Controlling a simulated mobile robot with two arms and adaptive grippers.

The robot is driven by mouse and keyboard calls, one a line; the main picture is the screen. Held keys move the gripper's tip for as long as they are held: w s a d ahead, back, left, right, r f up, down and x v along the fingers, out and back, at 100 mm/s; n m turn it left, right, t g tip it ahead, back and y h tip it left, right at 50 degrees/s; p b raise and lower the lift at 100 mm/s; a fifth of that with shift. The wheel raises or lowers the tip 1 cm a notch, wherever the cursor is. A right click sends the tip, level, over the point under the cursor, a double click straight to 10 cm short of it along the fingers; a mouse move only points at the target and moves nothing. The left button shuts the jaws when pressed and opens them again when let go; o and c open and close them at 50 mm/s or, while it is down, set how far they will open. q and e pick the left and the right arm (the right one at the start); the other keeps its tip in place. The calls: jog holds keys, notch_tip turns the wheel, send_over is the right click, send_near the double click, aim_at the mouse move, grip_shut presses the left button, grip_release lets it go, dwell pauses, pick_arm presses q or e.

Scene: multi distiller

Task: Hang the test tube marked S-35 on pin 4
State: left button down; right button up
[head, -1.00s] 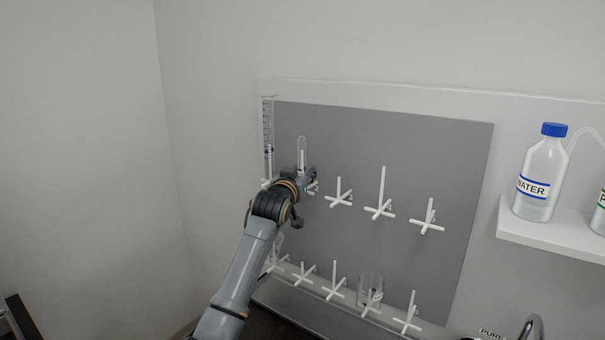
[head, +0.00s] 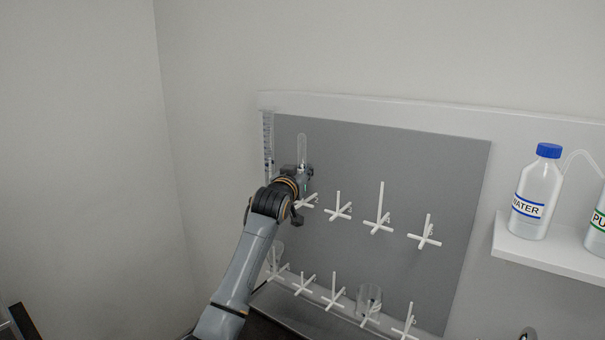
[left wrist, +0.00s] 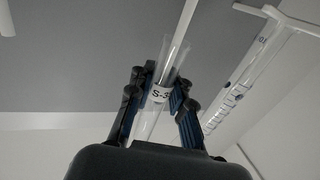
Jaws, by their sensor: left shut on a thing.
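The clear test tube (head: 302,148) stands upright in my left gripper (head: 306,172), in front of the grey pegboard's upper left part. In the left wrist view the tube (left wrist: 146,120) carries a white label reading "S-3", its last digit cut off by a finger. My left gripper (left wrist: 160,100) is shut around the tube at the label. In the head view the tube is above a white upper-row pin (head: 307,201), partly hidden by my wrist. Other upper-row pins (head: 338,210), (head: 379,222) and (head: 425,238) are empty. Pin numbers are unreadable. My right gripper is not in view.
A graduated cylinder (head: 268,135) hangs at the board's left edge, close beside my gripper; it also shows in the left wrist view (left wrist: 245,75). A beaker (head: 368,296) hangs in the lower row of pins. A water bottle (head: 536,195) stands on the right shelf (head: 550,257).

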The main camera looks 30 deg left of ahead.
aim_at(300, 140)
pick_arm(q)
notch_tip(300, 140, up, 4)
jog(key=p, duration=0.2)
jog(key=shift+p, duration=0.3)
notch_tip(300, 140, up, 2)
jog(key=shift+r+p, duration=0.2)
jog(key=shift+p, duration=0.55)
jog(key=shift+r, duration=1.1)
jog(key=s+d+b, duration=0.2)
jog(key=s, duration=1.2)
jog(key=s+d+b, duration=0.2)
jog(key=s+b, duration=0.1)
jog(key=s, duration=1.2)
jog(key=shift+s+d+b, duration=0.25)
jog(key=shift+d+b, duration=0.1)
jog(key=shift+d, duration=0.05)
